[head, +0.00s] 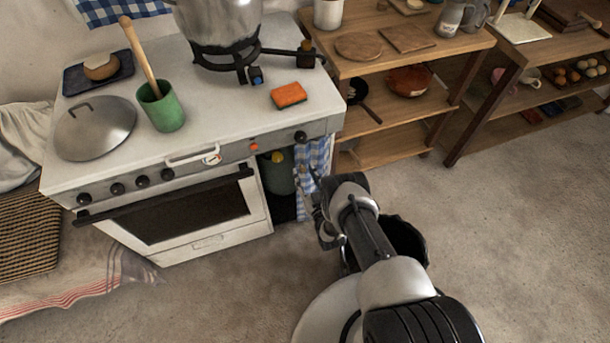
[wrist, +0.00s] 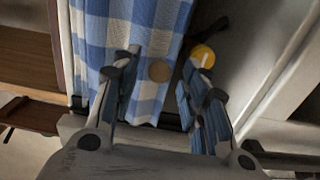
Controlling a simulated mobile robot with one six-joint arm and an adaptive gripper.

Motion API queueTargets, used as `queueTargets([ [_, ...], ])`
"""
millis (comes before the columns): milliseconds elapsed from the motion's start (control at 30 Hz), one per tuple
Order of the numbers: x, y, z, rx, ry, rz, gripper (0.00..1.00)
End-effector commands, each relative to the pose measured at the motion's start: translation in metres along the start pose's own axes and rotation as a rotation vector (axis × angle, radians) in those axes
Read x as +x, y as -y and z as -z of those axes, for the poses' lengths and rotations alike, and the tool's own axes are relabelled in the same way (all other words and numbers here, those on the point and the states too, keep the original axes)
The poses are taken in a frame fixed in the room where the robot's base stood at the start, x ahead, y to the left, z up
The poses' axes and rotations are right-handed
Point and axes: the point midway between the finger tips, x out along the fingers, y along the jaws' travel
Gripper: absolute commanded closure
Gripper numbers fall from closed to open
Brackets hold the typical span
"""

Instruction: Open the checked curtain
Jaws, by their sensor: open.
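The blue-and-white checked curtain (head: 312,154) hangs at the right side of the niche under the stove's right end. The niche's left part is uncovered and shows a dark green gas bottle (head: 277,177) with a yellow knob. My gripper (head: 319,203) is low in front of the curtain and hides part of it. In the wrist view my gripper (wrist: 160,78) is open, with the checked curtain (wrist: 145,35) beyond its fingers. I cannot tell whether the fingers touch the cloth. The yellow knob (wrist: 203,56) is beyond the right finger.
The white stove (head: 200,150) carries a pot, a lid, a green cup and an orange sponge. Its oven door handle (head: 165,195) juts forward at the left. Wooden shelves (head: 385,125) stand close on the right. The floor (head: 500,240) at right is clear.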

Motion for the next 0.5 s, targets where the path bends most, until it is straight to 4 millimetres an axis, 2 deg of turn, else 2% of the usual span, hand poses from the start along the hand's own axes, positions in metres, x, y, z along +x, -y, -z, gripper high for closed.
queueTargets([
  [167,-0.009,0.000,-0.001,0.000,0.002,0.000,0.59],
  [267,-0.026,-0.001,-0.002,0.002,0.005,-0.001,0.59],
  [500,-0.078,-0.001,-0.002,0.001,0.005,-0.002,0.59],
])
